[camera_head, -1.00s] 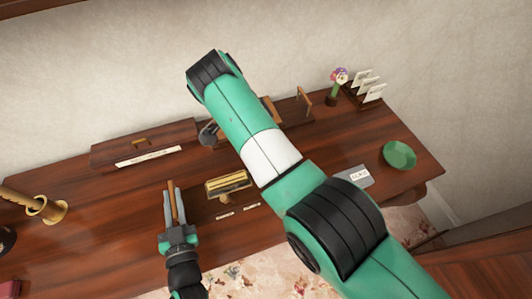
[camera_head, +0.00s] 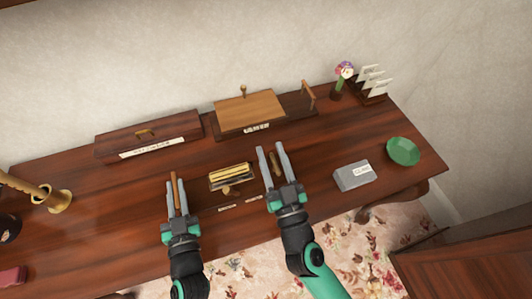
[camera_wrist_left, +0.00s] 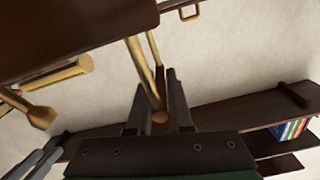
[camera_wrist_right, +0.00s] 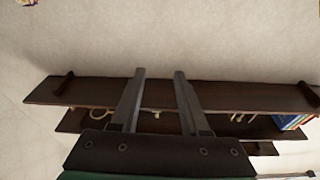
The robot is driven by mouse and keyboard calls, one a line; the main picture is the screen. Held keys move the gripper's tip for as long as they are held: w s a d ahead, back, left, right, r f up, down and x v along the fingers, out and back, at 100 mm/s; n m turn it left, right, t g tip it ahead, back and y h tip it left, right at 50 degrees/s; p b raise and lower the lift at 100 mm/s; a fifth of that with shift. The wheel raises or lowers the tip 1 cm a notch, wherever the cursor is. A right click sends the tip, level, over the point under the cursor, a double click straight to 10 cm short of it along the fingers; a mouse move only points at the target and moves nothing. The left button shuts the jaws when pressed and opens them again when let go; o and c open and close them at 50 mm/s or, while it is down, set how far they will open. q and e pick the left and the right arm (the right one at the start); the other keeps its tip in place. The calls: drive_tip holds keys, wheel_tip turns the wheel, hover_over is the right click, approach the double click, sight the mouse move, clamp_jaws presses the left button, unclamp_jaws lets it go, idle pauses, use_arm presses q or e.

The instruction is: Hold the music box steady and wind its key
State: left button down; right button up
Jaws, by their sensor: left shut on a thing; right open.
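A small brass-topped box (camera_head: 231,174), possibly the music box, sits mid-desk with a round brass part (camera_head: 227,190) at its front. Its label is unreadable. My left gripper (camera_head: 174,192), left of it, is shut on a thin brown rod (camera_head: 174,183); the rod's round end shows between the fingers in the left wrist view (camera_wrist_left: 160,117). My right gripper (camera_head: 272,165) is open, right of the box. A small brown piece (camera_head: 277,166) shows between its fingers in the head view; I cannot tell whether it touches them. In the right wrist view, the fingers (camera_wrist_right: 160,85) are apart and empty.
Two wooden boxes, one long with a handle (camera_head: 150,135) and one light-topped (camera_head: 250,108), stand at the back. A grey block (camera_head: 353,177) and green dish (camera_head: 402,151) lie right. A brass holder (camera_head: 53,198) stands left. Bare desk (camera_head: 320,150) lies between.

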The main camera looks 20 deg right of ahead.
drive_tip(key=n+g, duration=0.1)
drive_tip(key=g, duration=0.1)
approach(271, 153)
drive_tip(key=w, duration=1)
drive_tip(key=shift+d+f, duration=0.25)
drive_tip(key=shift+f, duration=0.05)
drive_tip(key=shift+s, duration=0.1)
clamp_jaws()
